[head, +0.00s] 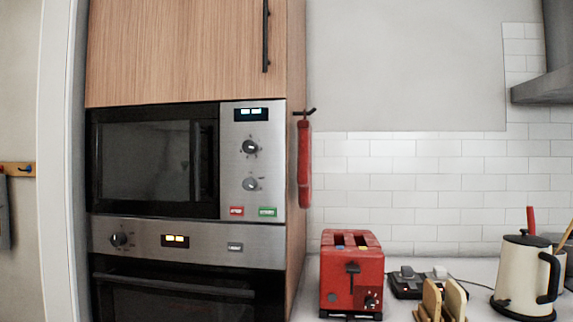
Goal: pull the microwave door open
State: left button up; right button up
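The microwave (253,200) is built into a tall wooden cabinet on the left of the head view. Its dark glass door (145,160) looks closed. A dark vertical handle (195,160) stands at the door's right edge. To the right of the door is a steel control panel with a lit display, two knobs, and a red and a green button. Neither of my grippers shows in the head view.
An oven (185,240) sits directly below the microwave. A red toaster (351,275), a toast rack (441,300) and a cream kettle (525,275) stand on the counter to the right. A red mitt (304,165) hangs on the cabinet's side.

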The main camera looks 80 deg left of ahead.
aim_at(203, 149)
jog(key=u, duration=3.45)
jog(key=k, duration=0.8)
jog(key=z, duration=1.8)
jog(key=k, duration=0.1)
jog(key=u, duration=2.9)
jog(key=i, duration=0.95)
jog(key=z, duration=0.25)
